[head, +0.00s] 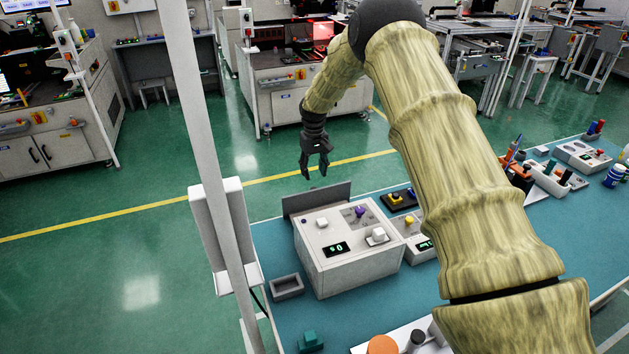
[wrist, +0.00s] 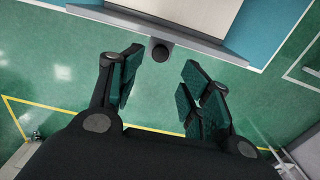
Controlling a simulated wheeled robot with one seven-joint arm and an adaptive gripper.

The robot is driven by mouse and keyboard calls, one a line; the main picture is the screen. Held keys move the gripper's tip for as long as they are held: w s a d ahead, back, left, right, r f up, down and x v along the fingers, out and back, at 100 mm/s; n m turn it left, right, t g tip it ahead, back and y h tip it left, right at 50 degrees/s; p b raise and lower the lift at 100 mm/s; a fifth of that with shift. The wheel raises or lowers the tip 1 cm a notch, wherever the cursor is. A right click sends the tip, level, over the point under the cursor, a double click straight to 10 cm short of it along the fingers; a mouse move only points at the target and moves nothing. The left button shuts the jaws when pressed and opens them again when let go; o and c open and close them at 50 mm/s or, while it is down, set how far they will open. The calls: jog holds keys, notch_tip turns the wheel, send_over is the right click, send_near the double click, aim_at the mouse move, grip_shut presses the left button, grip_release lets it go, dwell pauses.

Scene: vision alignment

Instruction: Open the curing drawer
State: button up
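The pale grey curing unit (head: 350,250) stands on the blue-green table, with buttons and a green display on top. A darker grey upright panel (head: 317,199), apparently the drawer front, stands along its far side. In the wrist view this panel (wrist: 205,45) crosses the top, with a dark round knob (wrist: 160,50) on its outer face. My gripper (head: 315,175) is above and beyond the panel in the head view. In the wrist view my gripper (wrist: 162,62) is open and empty, with the knob showing between its fingertips. I cannot tell the remaining distance to the knob.
A smaller unit (head: 415,243) with a display stands right of the curing unit. A small grey tray (head: 287,286) lies at its left. A pale post (head: 190,110) rises at the table's left. Green floor (head: 140,250) is clear beyond the table edge.

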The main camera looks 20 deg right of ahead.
jog(key=shift+r, duration=2.1)
